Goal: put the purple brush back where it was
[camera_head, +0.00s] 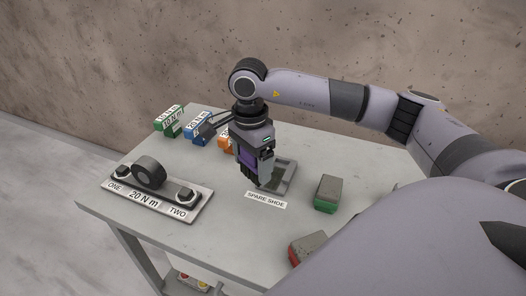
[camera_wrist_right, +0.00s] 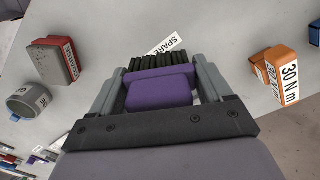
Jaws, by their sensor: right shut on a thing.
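The purple brush (camera_wrist_right: 160,92) is held between the two fingers of my right gripper (camera_wrist_right: 160,88), with its dark bristles pointing away from the wrist. In the head view the right gripper (camera_head: 250,182) points down over the table, and some purple (camera_head: 246,159) shows between its fingers. It is just left of a shallow grey tray (camera_head: 291,180) and behind the "SPARE SHOE" label (camera_head: 265,199). I cannot tell whether the bristles touch the table. My left gripper is not in view.
The table (camera_head: 240,235) holds a "20 N m" plate (camera_head: 150,197) with two bolts and a dark ring at left. Green (camera_head: 168,122), blue (camera_head: 196,131) and orange (camera_head: 224,141) labelled blocks stand behind. A green-grey block (camera_head: 328,192) and red-grey block (camera_head: 307,246) lie right.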

